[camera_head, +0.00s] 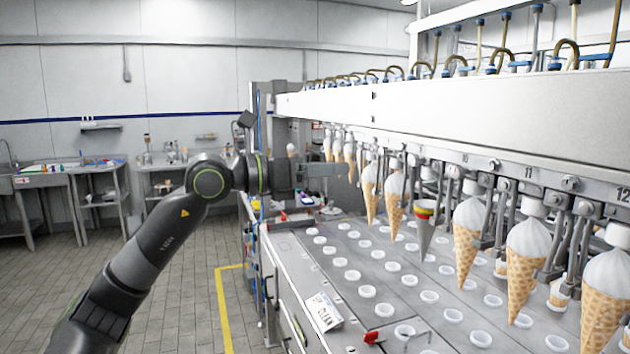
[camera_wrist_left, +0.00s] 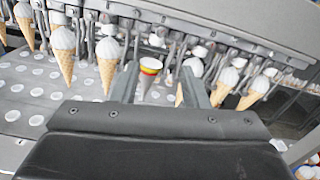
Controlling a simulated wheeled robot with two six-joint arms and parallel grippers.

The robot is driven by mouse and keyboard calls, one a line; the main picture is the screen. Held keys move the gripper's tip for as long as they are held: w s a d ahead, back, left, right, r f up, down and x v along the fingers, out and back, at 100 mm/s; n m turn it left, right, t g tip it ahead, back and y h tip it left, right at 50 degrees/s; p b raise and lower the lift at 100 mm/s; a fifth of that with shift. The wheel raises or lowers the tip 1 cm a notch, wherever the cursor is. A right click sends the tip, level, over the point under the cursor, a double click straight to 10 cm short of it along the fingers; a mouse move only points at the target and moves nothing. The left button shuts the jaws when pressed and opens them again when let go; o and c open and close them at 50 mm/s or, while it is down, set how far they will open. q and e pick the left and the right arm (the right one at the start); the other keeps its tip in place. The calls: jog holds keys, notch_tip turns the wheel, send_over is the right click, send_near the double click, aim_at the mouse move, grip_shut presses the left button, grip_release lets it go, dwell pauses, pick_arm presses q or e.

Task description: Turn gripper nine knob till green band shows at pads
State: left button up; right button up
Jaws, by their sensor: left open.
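A grey cone gauge (camera_head: 424,222) with coloured bands at its top hangs in the row of cone grippers, just left of the station marked 10. In the left wrist view the gauge (camera_wrist_left: 147,80) shows red and yellow bands. Its number and the gripper nine knob cannot be made out clearly. My left gripper (camera_head: 338,178) is left of the gauge in the head view, partly in front of the far cones. In the left wrist view its two fingers (camera_wrist_left: 160,70) are apart and empty, with the gauge beyond the gap. My right gripper is not in view.
Waffle cones with white tops (camera_head: 468,240) hang on both sides of the gauge. White cups (camera_head: 429,297) fill the deck below. A white machine beam (camera_head: 480,115) runs above. A sign card (camera_head: 323,311) and a red-handled item (camera_head: 372,338) are at the deck's front.

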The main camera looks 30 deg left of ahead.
pick_arm(q)
jog(key=shift+b+v, duration=0.35)
jog(key=shift+v, duration=0.6)
